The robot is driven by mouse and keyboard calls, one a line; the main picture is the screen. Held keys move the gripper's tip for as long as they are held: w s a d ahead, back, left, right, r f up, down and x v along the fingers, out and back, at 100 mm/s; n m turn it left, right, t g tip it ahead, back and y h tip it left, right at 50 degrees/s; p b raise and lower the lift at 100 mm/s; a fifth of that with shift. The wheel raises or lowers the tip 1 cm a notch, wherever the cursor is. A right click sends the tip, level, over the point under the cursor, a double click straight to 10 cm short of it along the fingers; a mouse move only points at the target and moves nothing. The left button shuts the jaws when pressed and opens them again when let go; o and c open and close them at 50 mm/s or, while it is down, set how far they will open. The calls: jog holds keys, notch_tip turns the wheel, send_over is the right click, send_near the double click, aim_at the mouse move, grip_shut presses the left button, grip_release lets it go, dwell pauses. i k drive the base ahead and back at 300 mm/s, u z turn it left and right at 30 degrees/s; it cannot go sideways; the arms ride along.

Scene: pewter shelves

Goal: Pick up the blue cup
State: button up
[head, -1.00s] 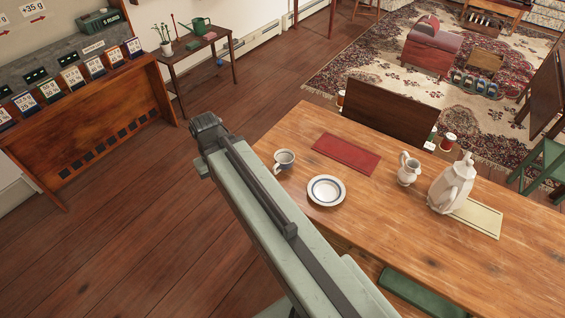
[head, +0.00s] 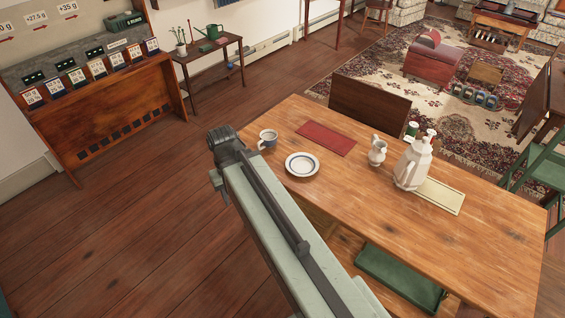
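The blue cup (head: 268,139), a small grey-blue mug with a pale inside, stands upright near the left corner of the wooden table (head: 440,230). My gripper (head: 222,136) is at the far end of my pale green arm, just left of the cup in the picture and seemingly apart from it. I see the gripper from above and behind. Its fingers do not show clearly, so its opening is hidden, and I see nothing held in it.
A white plate with a blue ring (head: 302,164) lies near the cup, with a red mat (head: 326,138) behind. A small jug (head: 377,151) and white coffee pot (head: 412,164) stand to the right. A dark chair (head: 369,107) is behind the table, a green-seated bench (head: 400,278) in front.

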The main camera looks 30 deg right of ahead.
aim_at(268, 137)
jog(key=z, duration=0.1)
jog(key=k, duration=0.3)
jog(key=u, duration=0.6)
jog(key=i, duration=1.2)
jog(key=u, duration=0.6)
jog(key=k, duration=0.9)
jog(key=u, duration=0.2)
jog(key=i, duration=0.95)
jog(key=z, duration=0.1)
